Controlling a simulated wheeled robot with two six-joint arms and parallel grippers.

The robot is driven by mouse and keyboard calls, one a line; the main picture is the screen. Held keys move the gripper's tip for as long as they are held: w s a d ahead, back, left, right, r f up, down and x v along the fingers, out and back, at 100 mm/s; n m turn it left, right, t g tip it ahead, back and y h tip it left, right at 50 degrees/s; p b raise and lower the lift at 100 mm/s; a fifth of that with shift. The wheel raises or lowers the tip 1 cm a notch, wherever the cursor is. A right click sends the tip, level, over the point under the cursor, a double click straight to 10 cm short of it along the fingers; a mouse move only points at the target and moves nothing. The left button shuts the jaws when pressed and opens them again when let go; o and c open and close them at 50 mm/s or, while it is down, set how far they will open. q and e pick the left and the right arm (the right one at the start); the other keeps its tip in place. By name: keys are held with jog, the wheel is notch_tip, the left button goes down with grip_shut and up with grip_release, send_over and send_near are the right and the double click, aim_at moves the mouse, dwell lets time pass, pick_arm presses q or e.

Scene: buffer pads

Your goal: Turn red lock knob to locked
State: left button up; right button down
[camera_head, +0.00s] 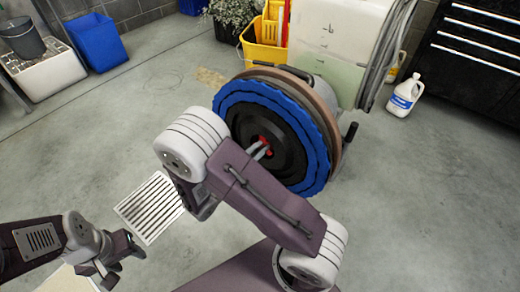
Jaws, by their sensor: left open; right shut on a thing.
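The red lock knob (263,139) is at the centre of a black hub on a round blue-edged pad (228,104), which faces me on a tilted floor machine. Only a small part of the knob shows. My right gripper (262,150) is at the knob, with its fingers shut on it; my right arm hides part of the gripper and of the pad's lower left. The knob's marking or lock position cannot be read. My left gripper (134,246) is open and empty at the lower left, well away from the pad.
A floor grate (150,208) lies between my arms. A yellow bucket (262,52) stands behind the pad, and a white jug (405,95) stands by the black tool cabinet (470,60) at right. A blue bin (97,42) is at the back left. The left floor is mostly clear.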

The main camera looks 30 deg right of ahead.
jog(key=m+b, duration=0.1)
jog(key=m, duration=0.1)
jog(key=m+b, duration=0.3)
jog(key=b, duration=0.1)
jog(key=shift+f+m, duration=0.3)
jog(key=shift+m, duration=0.1)
jog(key=shift+r+m+b, duration=0.15)
jog(key=shift+m+b, duration=0.15)
jog(key=shift+m, duration=0.1)
jog(key=shift+r, duration=0.2)
jog(key=shift+f+m, duration=0.15)
jog(key=shift+m, duration=0.15)
jog(key=m+b, duration=0.3)
jog(key=b, duration=0.1)
jog(key=shift+f, duration=0.2)
jog(key=shift+r+m, duration=0.3)
jog(key=shift+m, duration=0.3)
jog(key=c, duration=1.6)
grip_release()
jog(key=shift+o, duration=0.2)
